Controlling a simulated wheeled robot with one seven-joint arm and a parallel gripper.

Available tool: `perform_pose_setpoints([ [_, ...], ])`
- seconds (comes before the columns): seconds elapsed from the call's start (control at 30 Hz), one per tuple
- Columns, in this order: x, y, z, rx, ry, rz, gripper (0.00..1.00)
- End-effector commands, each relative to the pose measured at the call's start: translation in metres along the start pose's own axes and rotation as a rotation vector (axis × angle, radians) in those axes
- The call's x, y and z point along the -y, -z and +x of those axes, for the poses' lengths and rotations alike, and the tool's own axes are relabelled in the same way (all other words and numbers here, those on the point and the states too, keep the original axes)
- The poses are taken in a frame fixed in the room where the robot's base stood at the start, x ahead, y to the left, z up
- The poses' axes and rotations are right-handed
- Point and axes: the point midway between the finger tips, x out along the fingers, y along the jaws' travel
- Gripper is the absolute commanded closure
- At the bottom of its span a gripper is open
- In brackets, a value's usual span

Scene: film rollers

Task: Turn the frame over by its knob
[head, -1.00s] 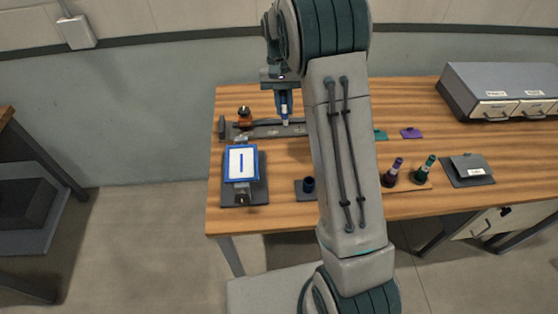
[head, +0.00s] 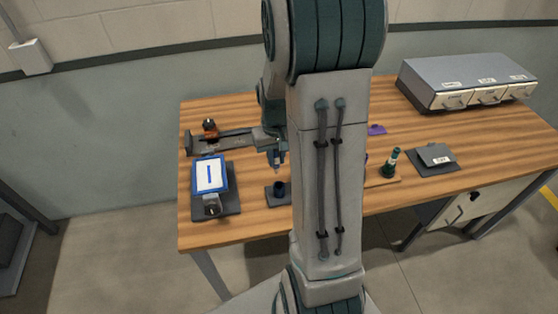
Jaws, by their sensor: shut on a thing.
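The frame (head: 209,172), blue-edged with a white panel and a blue stripe, sits on a dark stand at the left of the table. A small dark knob (head: 212,210) shows at its near end. My gripper (head: 278,167) is to the right of the frame, apart from it and its knob. It points down just above a dark cup (head: 279,187) on a dark pad. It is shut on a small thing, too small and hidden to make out. My own arm covers the middle of the table.
A dark rail fixture (head: 222,142) with an orange-brown piece (head: 210,129) lies behind the frame. To the right are a green bottle (head: 391,164), a grey plate (head: 437,155) and a drawer unit (head: 467,80). Bare wood lies between frame and cup pad.

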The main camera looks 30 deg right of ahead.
Motion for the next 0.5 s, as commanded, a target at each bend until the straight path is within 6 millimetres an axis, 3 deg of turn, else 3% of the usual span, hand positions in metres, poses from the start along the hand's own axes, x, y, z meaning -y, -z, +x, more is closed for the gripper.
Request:
perform_pose_setpoints([
  [0.1, -0.005, -0.009, 0.004, -0.013, -0.002, -0.007, 1.0],
  [0.5, -0.006, -0.01, 0.027, -0.014, -0.002, -0.009, 1.0],
])
